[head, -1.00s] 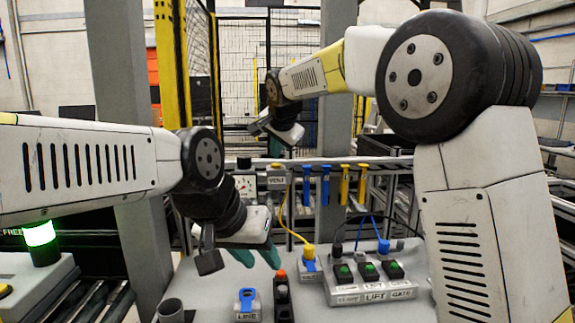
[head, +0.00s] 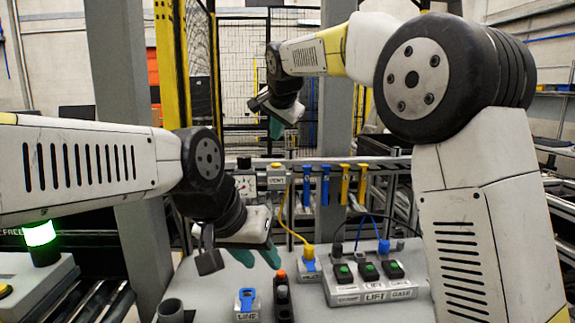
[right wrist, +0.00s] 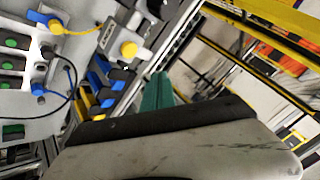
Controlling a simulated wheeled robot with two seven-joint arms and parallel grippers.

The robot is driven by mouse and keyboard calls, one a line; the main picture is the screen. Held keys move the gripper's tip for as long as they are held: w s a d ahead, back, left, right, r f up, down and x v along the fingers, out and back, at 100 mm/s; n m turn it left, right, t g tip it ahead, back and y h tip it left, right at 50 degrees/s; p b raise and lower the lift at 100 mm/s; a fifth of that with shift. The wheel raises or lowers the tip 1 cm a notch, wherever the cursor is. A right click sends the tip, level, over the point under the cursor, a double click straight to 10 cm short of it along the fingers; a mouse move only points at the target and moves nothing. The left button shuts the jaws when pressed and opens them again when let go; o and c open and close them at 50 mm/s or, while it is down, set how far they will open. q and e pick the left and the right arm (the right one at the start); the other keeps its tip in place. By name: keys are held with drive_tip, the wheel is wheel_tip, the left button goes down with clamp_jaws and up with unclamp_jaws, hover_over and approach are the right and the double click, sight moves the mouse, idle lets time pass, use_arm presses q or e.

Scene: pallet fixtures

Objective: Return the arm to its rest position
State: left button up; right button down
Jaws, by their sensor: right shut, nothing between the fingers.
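My left gripper (head: 257,256) hangs over the grey panel table, its two teal fingers spread apart with nothing seen between them. My right arm reaches up from the right of the head view. Its gripper (head: 276,128) is raised in the upper middle, above and behind the rail with hanging tags, fingers pointing down. In the right wrist view the teal fingers (right wrist: 157,92) are together and empty, clear of the fixtures.
Blue and yellow tags (head: 326,185) hang from the rail. A green lamp (head: 40,238) glows at left.

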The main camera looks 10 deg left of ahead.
drive_tip(key=s+d+f+n+g, duration=0.1)
drive_tip(key=s+d+f, duration=0.1)
drive_tip(key=s+d, duration=0.65)
drive_tip(key=s+d+f+n+g, duration=0.1)
drive_tip(key=s+d+f, duration=0.15)
drive_tip(key=d, duration=1.15)
drive_tip(key=s+d+f+n, duration=0.1)
drive_tip(key=s+d+f, duration=0.2)
drive_tip(key=s, duration=0.4)
drive_tip(key=s+d+f+n, duration=0.1)
drive_tip(key=s+d+f, duration=0.3)
drive_tip(key=s, duration=0.3)
drive_tip(key=s+d+f+n+h, duration=0.1)
drive_tip(key=s+d+f, duration=0.2)
drive_tip(key=s+f, duration=0.3)
drive_tip(key=shift+s+d, duration=0.15)
drive_tip(key=shift+s, duration=0.45)
drive_tip(key=shift+r, duration=0.1)
